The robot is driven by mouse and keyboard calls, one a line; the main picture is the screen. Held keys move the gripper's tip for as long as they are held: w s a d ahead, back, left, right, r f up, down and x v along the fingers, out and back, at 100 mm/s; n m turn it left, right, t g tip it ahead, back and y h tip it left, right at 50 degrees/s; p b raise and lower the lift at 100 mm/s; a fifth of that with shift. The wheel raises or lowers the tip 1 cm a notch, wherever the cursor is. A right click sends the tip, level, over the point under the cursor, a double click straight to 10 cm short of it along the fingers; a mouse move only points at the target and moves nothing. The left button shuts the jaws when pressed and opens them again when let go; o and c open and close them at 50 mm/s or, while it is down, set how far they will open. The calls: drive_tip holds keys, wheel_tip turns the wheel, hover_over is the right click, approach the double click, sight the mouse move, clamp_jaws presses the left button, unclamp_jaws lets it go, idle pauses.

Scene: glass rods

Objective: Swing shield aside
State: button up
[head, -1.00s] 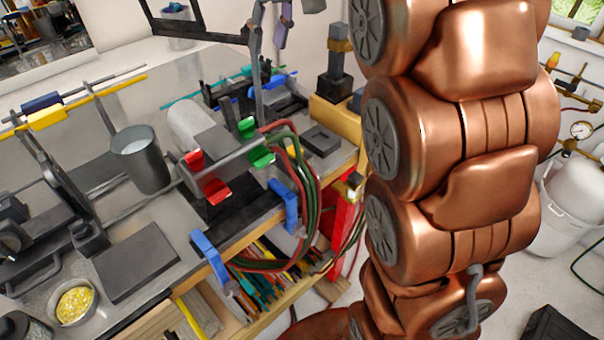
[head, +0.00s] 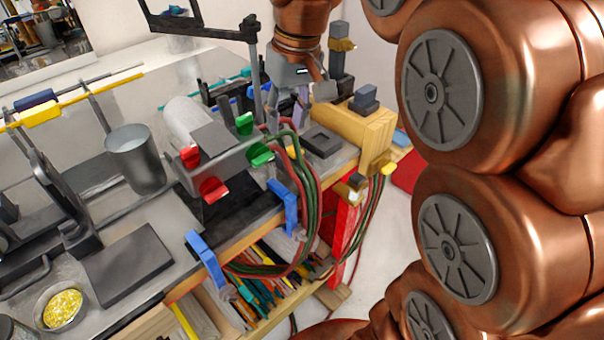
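A dark-framed shield (head: 170,24) stands at the top of the head view, cut off by the upper edge. A bar joins it to an upright post (head: 252,62) behind the torch burner. My gripper (head: 287,106) is just right of this post, above the back of the bench, pointing down. Its fingers look spread, with nothing visible between them. It looks apart from the shield frame; whether it touches the post is unclear.
The burner with red valve knobs (head: 213,189) and green knobs (head: 260,154) stands below the shield, with red and green hoses (head: 312,190) looping off the bench front. A metal cup (head: 136,160) stands to the left. A yellow block (head: 368,128) is at right.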

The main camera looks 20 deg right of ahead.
drive_tip(key=s+f+g+b, duration=0.1)
drive_tip(key=s+f, duration=0.5)
drive_tip(key=f, duration=0.1)
drive_tip(key=shift+s+a+f, duration=0.15)
drive_tip(key=shift+s+f, duration=0.05)
drive_tip(key=shift+c, duration=0.2)
